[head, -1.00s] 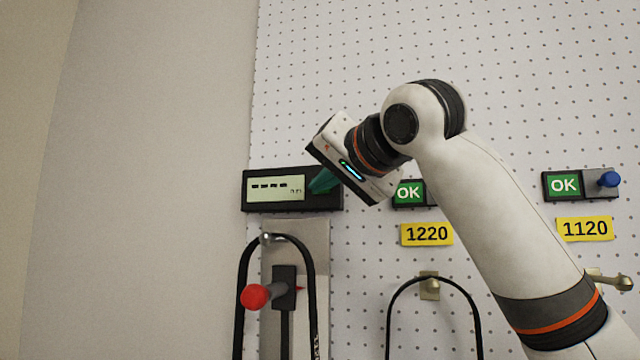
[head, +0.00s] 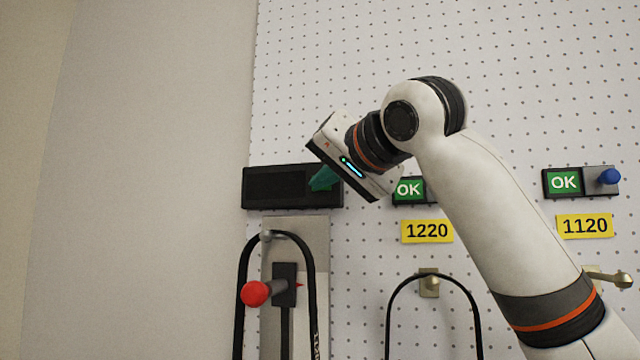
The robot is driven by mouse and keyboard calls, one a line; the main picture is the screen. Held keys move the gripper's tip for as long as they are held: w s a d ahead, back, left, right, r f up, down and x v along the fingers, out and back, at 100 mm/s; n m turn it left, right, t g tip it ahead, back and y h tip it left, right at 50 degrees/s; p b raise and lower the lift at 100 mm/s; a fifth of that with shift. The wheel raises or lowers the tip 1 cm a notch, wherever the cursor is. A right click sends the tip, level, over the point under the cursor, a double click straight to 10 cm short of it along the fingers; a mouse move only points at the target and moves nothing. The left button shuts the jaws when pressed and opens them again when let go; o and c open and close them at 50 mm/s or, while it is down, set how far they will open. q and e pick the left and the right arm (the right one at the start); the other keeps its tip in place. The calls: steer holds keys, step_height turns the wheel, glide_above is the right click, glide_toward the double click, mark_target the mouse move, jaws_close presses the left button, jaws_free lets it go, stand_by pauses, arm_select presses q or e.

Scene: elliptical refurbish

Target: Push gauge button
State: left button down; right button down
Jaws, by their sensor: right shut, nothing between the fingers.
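The gauge (head: 275,202) is a black box on the pegboard wall, left of centre, and its display (head: 274,184) is dark. My right gripper (head: 317,184) is shut, with its teal fingertips at the right part of the gauge's front. The gauge's button is hidden behind the fingers. I cannot tell for sure whether the fingertips touch it. My left gripper is not in view.
A red-knobbed lever (head: 255,293) on a metal plate and a black cable loop are below the gauge. Green OK boxes (head: 563,182) with yellow labels 1220 (head: 427,231) and 1120 (head: 585,226) are to the right. A plain wall (head: 140,180) is left.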

steer(key=shift+s+a, duration=0.15)
steer(key=shift+s, duration=0.3)
steer(key=shift+s, duration=0.1)
steer(key=shift+s+a+b, duration=0.3)
steer(key=shift+s+b, duration=0.2)
steer(key=shift+s, duration=0.4)
steer(key=shift+s+a+b, duration=0.35)
steer(key=shift+s+b, duration=0.1)
steer(key=shift+s, duration=0.5)
steer(key=shift+s+a+b, duration=0.3)
steer(key=shift+s+b, duration=0.2)
steer(key=shift+s, duration=0.4)
